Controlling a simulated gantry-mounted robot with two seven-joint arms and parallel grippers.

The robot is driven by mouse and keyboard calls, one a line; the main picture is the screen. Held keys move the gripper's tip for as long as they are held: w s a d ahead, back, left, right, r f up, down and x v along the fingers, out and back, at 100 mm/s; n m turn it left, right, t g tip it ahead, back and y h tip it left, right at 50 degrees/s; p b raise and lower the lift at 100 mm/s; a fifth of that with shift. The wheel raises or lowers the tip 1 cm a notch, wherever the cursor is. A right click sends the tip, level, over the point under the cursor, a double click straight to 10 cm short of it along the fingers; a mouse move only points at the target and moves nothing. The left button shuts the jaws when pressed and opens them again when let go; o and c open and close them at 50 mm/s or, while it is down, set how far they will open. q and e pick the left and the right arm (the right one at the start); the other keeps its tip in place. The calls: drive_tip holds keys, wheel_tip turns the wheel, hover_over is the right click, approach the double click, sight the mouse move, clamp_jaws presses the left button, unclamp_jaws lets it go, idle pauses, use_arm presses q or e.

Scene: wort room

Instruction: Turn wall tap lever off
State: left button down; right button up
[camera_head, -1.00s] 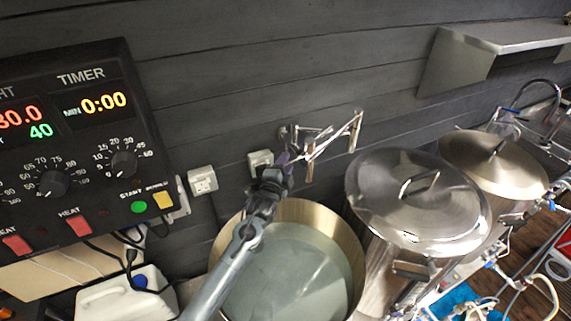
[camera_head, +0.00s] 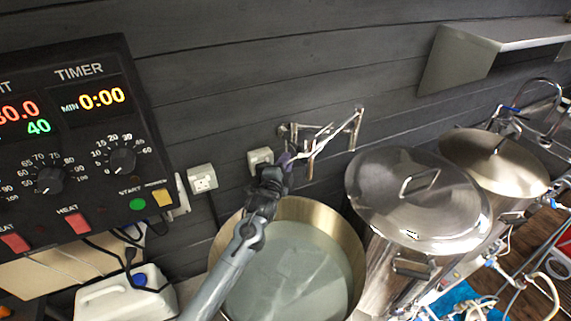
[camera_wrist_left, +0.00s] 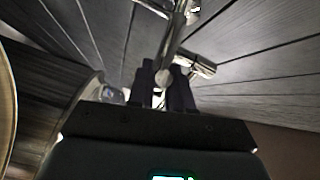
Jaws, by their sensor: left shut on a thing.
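The chrome wall tap (camera_head: 357,128) is fixed to the dark plank wall, above and behind the open pot. A thin chrome lever (camera_head: 318,137) slants down and left from it to my left gripper (camera_head: 287,158). In the left wrist view my left gripper (camera_wrist_left: 167,88) has its two dark fingers on either side of the rounded end of the lever (camera_wrist_left: 164,76), and it is shut on it. More chrome tap pipe (camera_wrist_left: 200,68) shows behind the fingers. The exact finger contact is partly dark. My right gripper is not in view.
An open pot of cloudy liquid (camera_head: 352,232) stands under my left arm. Lidded steel vessels (camera_head: 450,205) stand to the right. A control panel (camera_head: 90,160) is at the left, with a white jerrycan (camera_head: 120,302) below. Wall sockets (camera_head: 203,179) sit left of the tap.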

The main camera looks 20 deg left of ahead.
use_arm(q)
drive_tip(key=n+b, duration=0.1)
drive_tip(key=b, duration=0.1)
drive_tip(key=f+n+t+b, duration=0.1)
drive_tip(key=b, duration=0.2)
drive_tip(key=f+n+t+b, duration=0.1)
drive_tip(key=b, duration=0.1)
drive_tip(key=shift+w+d+f+y+b, duration=0.1)
drive_tip(key=shift+w+d+y+b, duration=0.15)
drive_tip(key=shift+w+y+b, duration=0.1)
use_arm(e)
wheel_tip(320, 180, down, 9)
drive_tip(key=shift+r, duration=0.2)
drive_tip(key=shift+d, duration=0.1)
use_arm(q)
drive_tip(key=c, duration=1.2)
unclamp_jaws()
drive_tip(key=shift+o, duration=0.2)
drive_tip(key=shift+s, duration=0.15)
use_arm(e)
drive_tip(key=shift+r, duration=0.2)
use_arm(q)
drive_tip(key=p+v, duration=0.6)
drive_tip(key=v, duration=0.4)
drive_tip(key=shift+s+f+p, duration=0.25)
drive_tip(key=shift+f+p, duration=0.05)
drive_tip(key=shift+p, duration=0.1)
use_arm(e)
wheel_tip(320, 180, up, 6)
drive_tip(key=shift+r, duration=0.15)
